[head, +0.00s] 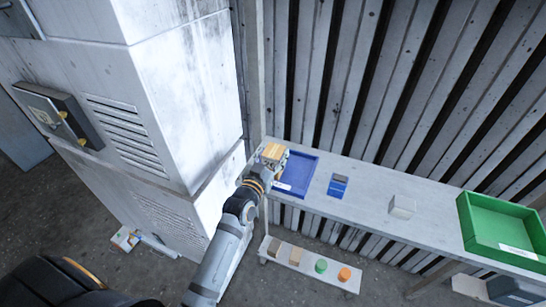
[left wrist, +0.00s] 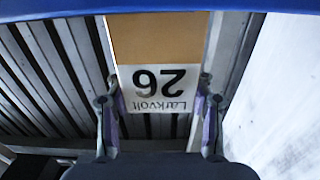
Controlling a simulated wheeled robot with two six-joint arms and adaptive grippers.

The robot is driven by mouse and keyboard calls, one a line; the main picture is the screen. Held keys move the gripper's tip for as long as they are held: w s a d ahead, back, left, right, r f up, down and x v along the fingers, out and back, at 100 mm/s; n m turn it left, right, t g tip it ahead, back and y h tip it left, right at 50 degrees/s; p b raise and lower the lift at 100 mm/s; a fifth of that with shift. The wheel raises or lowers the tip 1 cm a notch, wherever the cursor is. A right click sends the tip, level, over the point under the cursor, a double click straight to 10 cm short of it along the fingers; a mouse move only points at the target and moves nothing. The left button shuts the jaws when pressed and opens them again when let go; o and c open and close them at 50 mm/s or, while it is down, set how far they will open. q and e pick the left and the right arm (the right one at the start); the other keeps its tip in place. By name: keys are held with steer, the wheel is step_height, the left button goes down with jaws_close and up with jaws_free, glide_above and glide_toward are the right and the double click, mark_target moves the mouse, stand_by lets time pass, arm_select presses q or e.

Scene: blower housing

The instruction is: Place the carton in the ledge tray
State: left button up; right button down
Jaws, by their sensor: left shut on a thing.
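A tan carton (head: 273,152) is between the fingers of my left gripper (head: 266,165). In the left wrist view the carton (left wrist: 160,40) has a white label reading "26 Larkvolt", upside down, with a finger on each side of it. My left gripper (left wrist: 160,105) is shut on it. A shallow blue tray (head: 311,163) is on the grey ledge; the carton and gripper overlap its left side in the head view. I cannot tell whether the carton touches the tray. A blue edge (left wrist: 60,12) crosses the top of the left wrist view. My right gripper is not in view.
The ledge (head: 368,200) also bears a blue-and-dark block (head: 338,187), a pale box (head: 402,206) and a large green tray (head: 510,226). A lower shelf (head: 310,262) holds several small items. A tall metal cabinet (head: 190,90) stands left; a slatted wall is behind.

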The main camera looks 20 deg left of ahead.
arm_select(q)
steer(key=shift+w+f, duration=0.45)
steer(key=o, duration=0.9)
steer(key=shift+s+d, duration=0.1)
steer(key=shift+s, duration=0.1)
steer(key=shift+o, duration=1.3)
steer(key=shift+s+r, duration=0.2)
steer(key=shift+o, duration=0.9)
steer(key=shift+s+f, duration=0.1)
steer(key=s+b, duration=0.3)
steer(key=s, duration=0.8)
steer(key=shift+s+a, duration=0.25)
steer(key=shift+s, duration=0.1)
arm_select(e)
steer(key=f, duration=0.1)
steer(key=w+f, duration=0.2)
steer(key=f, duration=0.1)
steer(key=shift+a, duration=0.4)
